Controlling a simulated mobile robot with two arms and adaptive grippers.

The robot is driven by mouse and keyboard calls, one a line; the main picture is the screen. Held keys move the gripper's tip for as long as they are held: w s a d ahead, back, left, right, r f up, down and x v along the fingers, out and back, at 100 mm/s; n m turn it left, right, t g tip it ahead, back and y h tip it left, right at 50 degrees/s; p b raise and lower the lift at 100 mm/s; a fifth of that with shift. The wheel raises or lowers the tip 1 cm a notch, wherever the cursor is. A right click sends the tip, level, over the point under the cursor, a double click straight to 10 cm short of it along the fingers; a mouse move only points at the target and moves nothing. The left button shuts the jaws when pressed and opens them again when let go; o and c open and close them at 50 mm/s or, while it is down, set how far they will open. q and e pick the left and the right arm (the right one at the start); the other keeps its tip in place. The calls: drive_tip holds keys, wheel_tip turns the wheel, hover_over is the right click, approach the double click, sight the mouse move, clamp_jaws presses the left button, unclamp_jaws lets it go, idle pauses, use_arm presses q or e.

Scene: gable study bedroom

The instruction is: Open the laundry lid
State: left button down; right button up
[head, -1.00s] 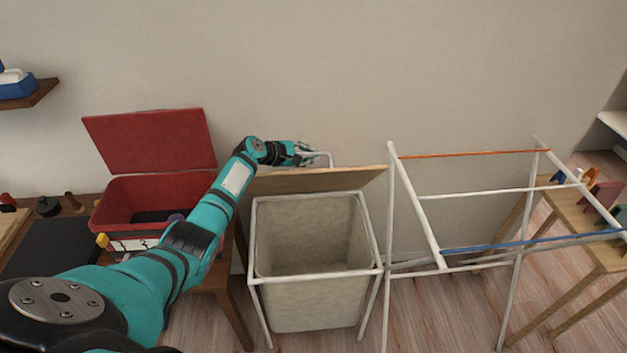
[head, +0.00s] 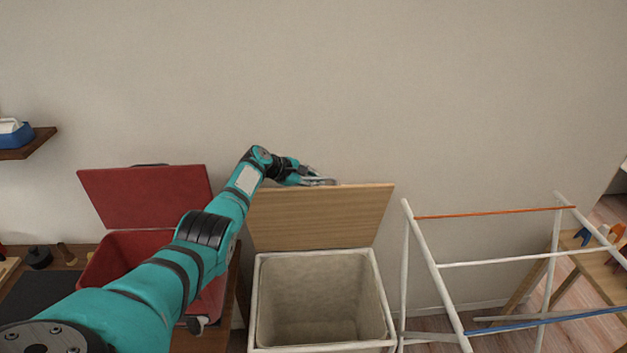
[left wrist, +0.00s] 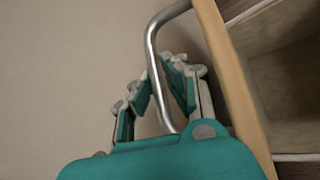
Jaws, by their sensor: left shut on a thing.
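The laundry hamper (head: 376,305) is a pale fabric bin with a light frame, and its open top shows an empty inside. Its wooden lid (head: 320,218) stands raised steeply at the back, near the wall. My left gripper (head: 318,181) is at the lid's top edge. In the left wrist view, my left gripper (left wrist: 166,82) is shut on the lid's curved metal handle (left wrist: 151,42), with the lid's edge (left wrist: 235,85) beside it. My right gripper is not in view.
A red box (head: 130,255) with its own red lid (head: 145,197) up stands on the table at left, partly behind my arm. A white drying rack (head: 432,265) stands close on the hamper's right. The wall is just behind the lid.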

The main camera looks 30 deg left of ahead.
use_arm(q)
drive_tip(key=shift+w+r, duration=0.1)
drive_tip(key=shift+r, duration=0.1)
drive_tip(key=c, duration=1.6)
unclamp_jaws()
drive_tip(key=shift+o, duration=1.2)
drive_tip(key=shift+s+a+r, duration=0.15)
drive_tip(key=shift+s+a, duration=0.05)
drive_tip(key=shift+s, duration=0.2)
drive_tip(key=v, duration=1.1)
drive_tip(key=shift+s+d+r, duration=0.1)
drive_tip(key=shift+s+r, duration=0.05)
